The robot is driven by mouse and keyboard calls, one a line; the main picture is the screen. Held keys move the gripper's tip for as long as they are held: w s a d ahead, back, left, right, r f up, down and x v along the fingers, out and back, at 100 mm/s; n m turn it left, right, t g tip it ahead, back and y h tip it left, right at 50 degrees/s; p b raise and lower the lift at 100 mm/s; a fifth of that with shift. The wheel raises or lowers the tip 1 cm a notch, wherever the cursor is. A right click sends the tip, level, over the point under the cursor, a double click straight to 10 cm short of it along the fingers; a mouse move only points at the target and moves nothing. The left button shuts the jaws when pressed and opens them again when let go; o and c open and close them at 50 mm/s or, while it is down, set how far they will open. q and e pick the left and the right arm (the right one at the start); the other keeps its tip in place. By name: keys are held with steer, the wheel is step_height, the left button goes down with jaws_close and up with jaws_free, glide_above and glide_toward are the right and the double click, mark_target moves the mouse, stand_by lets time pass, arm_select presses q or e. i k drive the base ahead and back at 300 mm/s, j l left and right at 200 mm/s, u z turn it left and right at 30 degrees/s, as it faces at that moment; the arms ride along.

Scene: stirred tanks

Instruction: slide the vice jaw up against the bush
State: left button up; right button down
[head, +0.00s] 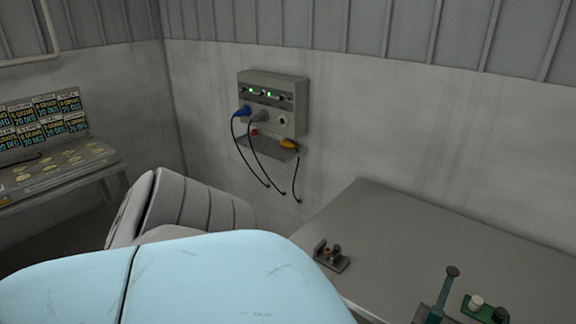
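A small dark vice (331,264) sits on the grey bench near its left end. An upright jaw plate (320,249) stands at its left side. A small brass-coloured piece, which looks like the bush (336,250), stands on the vice to the right of that plate. The vice is too small in the picture to tell whether any jaw touches the bush. Neither of my grippers is in view.
The grey bench (420,228) is mostly bare between the vice and a teal upright tool (440,296) and green-based fitting (483,308) at right. A wall box (273,100) has hanging cables. A sloped panel (58,165) stands far left. A large pale-blue surface covers the lower left.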

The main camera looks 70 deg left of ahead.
mark_target(337, 250)
steer(key=u, duration=1.95)
steer(key=i+j+u, duration=0.15)
steer(key=u, duration=0.3)
steer(key=i+u, duration=0.25)
steer(key=u, duration=0.15)
